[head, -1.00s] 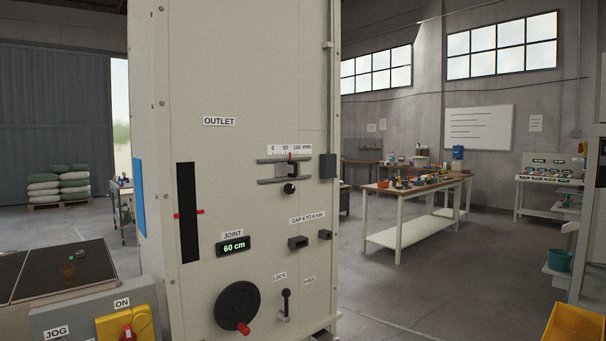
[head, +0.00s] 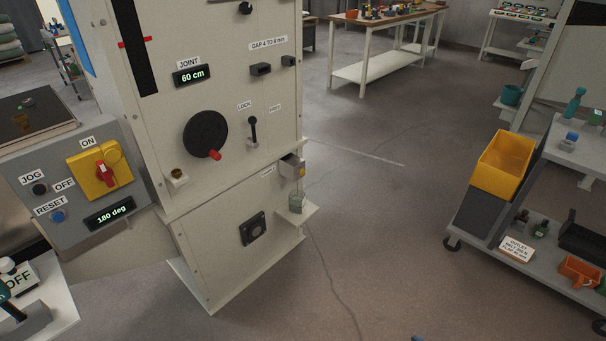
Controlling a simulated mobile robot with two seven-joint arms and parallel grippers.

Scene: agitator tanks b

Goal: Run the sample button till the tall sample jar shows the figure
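A small grey-green jar (head: 296,203) stands on a ledge (head: 310,214) low on the right side of the pale cabinet (head: 230,190). It is too small to tell how full it is or whether it has a scale. A grey spout-like box (head: 292,167) sticks out of the cabinet above it. A small label (head: 268,171) beside that box is too small to read. A black square fitting with a round centre (head: 252,229) is on the lower front panel. I cannot tell which part is the sample button. Neither of my grippers is in view.
Left is a grey control box (head: 80,200) with JOG, OFF, RESET, a yellow ON switch (head: 100,172) and a 180 deg display. The cabinet has a black handwheel (head: 206,134) and a LOCK/FREE lever (head: 253,130).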

